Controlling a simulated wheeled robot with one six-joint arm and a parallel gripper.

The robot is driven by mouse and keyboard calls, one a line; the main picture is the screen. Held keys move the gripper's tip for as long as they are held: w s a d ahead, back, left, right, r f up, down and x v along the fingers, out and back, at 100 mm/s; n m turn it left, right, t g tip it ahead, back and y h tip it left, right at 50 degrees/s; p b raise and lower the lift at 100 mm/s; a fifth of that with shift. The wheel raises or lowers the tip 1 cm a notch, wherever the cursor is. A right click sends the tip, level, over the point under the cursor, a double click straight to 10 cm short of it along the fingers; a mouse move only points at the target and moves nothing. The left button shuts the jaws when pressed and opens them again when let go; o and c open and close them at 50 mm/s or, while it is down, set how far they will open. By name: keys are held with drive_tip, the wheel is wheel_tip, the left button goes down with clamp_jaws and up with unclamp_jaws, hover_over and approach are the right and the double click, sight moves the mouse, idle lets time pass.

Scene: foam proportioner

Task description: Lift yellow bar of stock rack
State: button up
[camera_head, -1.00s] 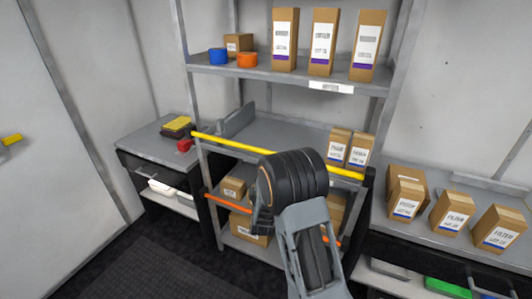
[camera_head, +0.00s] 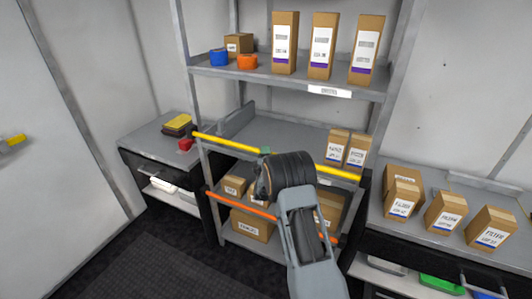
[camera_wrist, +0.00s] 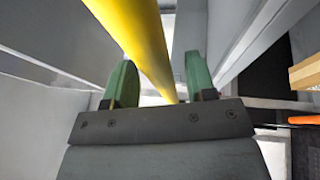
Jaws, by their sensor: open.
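The yellow bar (camera_head: 225,143) runs across the front of the stock rack (camera_head: 300,84), at the level of its middle shelf. My arm's dark wrist hides the middle of the bar in the head view. My gripper (camera_wrist: 160,75) has green fingers and is open. In the wrist view the yellow bar (camera_wrist: 138,35) passes between the two fingers, with a gap visible on both sides. It runs from the upper left down behind the gripper's body. In the head view only a small green fingertip shows at the bar.
An orange bar (camera_head: 243,204) crosses the rack below, in front of cartons (camera_head: 252,224). Two small boxes (camera_head: 347,150) stand on the middle shelf near the bar's right end. A side table (camera_head: 160,143) is at left, and a bench with filter boxes (camera_head: 445,212) at right.

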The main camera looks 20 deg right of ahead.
drive_tip(key=shift+w+d, duration=0.2)
drive_tip(key=shift+w, duration=0.15)
clamp_jaws()
idle(0.4)
